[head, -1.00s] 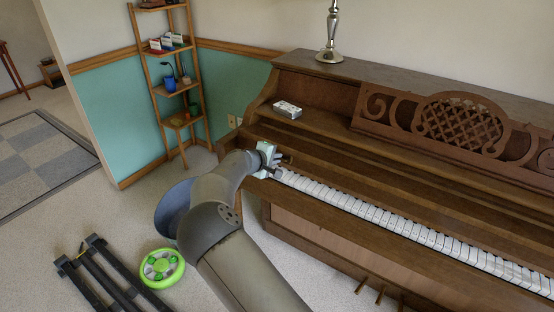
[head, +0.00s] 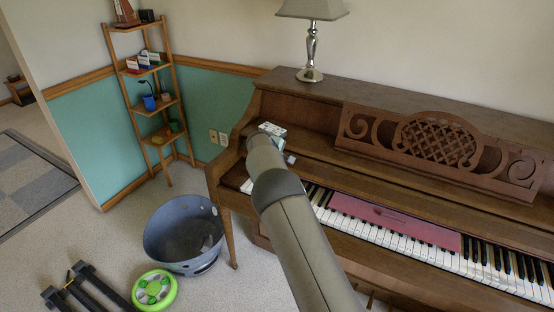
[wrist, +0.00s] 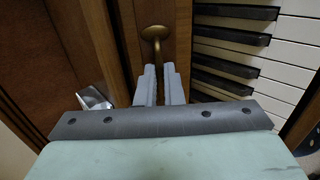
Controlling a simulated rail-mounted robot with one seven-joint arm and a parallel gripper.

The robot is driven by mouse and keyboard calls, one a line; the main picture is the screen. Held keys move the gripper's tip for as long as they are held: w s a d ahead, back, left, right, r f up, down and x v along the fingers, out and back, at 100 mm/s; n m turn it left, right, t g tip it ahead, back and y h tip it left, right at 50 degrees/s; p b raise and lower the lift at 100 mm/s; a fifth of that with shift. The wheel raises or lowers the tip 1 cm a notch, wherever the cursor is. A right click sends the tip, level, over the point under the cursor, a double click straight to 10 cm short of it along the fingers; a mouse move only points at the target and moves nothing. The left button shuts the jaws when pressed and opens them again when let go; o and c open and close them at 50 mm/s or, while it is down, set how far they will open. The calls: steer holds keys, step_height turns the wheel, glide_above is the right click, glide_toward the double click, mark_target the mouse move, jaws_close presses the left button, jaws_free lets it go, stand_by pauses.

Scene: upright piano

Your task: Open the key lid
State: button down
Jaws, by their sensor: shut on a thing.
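The key lid (head: 440,208) is a long brown wooden board across the piano. It sits back from the keys, and both black and white keys (head: 510,272) show in front of it. In the wrist view a brass knob (wrist: 155,33) stands on the wood beside the keys. My gripper (wrist: 158,70) is shut on the knob, its grey fingers close together at the stem. In the head view my arm hides most of the gripper and the knob.
A pink flat piece (head: 400,222) lies on the keys. A grey tub (head: 160,240), a green round thing (head: 154,289) and a shelf (head: 157,101) are at left.

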steer(key=shift+a+r, duration=0.1)
steer(key=c, duration=1.6)
jaws_free()
steer(key=shift+o, duration=0.2)
steer(key=b+v, duration=0.1)
steer(key=v, duration=1.6)
steer(key=shift+r+b, duration=0.15)
steer(key=shift+b, duration=0.25)
steer(key=shift+s, duration=0.1)
steer(key=s+d+r+m+g+y+p, duration=0.1)
steer(key=s+d+r+m+g, duration=0.15)
steer(key=s+d, duration=0.6)
steer(key=s+d+r+m+g+y+p, duration=0.1)
steer(key=s+d+r+m+g+p, duration=0.2)
steer(key=s+d, duration=0.55)
steer(key=s+d+f+m+g+y+p, duration=0.1)
steer(key=s+m, duration=0.5)
steer(key=s, duration=2.4)
steer(key=shift+f+g+y, duration=0.45)
steer(key=shift+f+y, duration=0.15)
steer(key=shift+y, duration=0.1)
